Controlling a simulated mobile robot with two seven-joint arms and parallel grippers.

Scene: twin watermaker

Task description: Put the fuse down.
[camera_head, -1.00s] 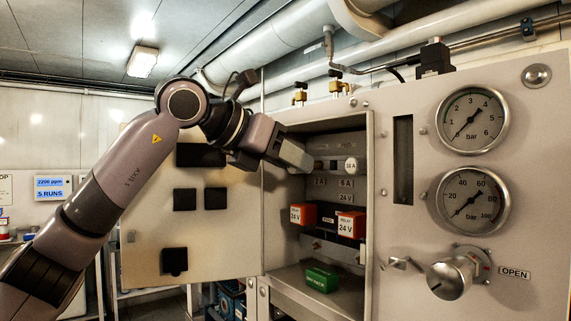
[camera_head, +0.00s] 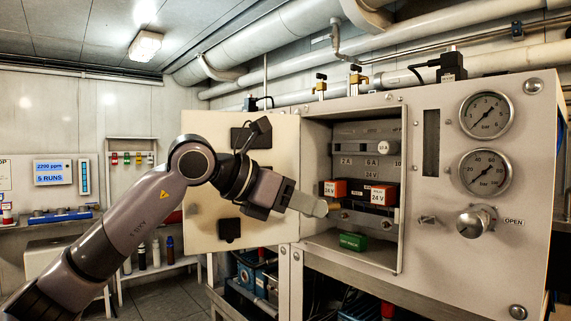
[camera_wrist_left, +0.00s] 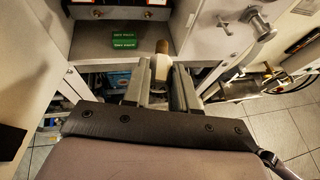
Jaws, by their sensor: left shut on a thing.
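My left gripper (camera_head: 318,206) is in front of the open cabinet's left side, at about the height of the relays. In the left wrist view, the gripper (camera_wrist_left: 165,88) is shut on a pale cylindrical fuse (camera_wrist_left: 161,64) with a brass-coloured end, which sticks out beyond the fingertips. The fuse is above the cabinet's lower front edge in that view; its height over the cabinet floor (camera_head: 330,238) is hard to tell. A white round fuse end marked 10 A (camera_head: 383,148) sits in the upper row inside the cabinet. My right gripper is not in view.
Orange 24 V relays (camera_head: 378,196) sit mid-height in the cabinet. The open door (camera_head: 215,190) stands left. Gauges and a valve knob (camera_head: 472,222) are at right.

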